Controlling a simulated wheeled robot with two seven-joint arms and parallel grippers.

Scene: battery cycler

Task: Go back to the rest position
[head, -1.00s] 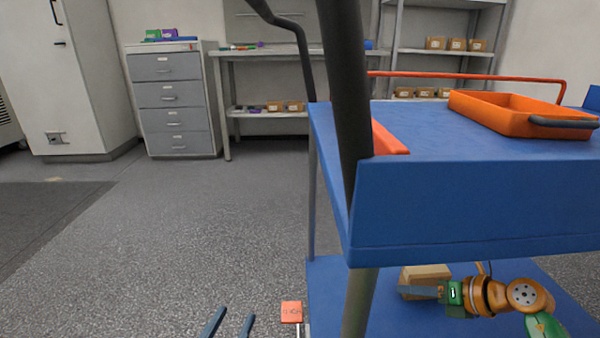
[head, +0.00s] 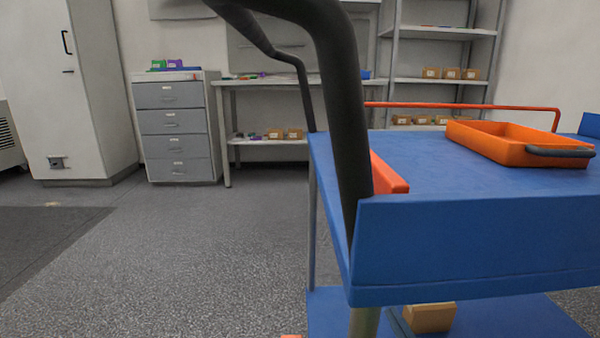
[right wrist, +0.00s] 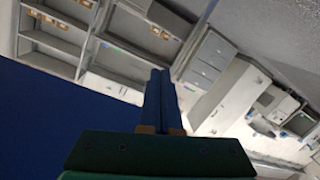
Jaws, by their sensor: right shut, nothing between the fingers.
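Beyond the fingertips are the room's shelves and cabinets, upside down and tilted. My left gripper is out of view. The blue cart (head: 470,232) fills the right of the head view. An open orange tray (head: 490,150) lies on its top.
The cart's dark handle (head: 350,120) rises close in front of me. A brown cardboard box (head: 430,318) sits on the lower shelf. A drawer cabinet (head: 175,130), workbench (head: 290,84) and shelving stand at the back. The floor (head: 200,260) at left and centre is clear.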

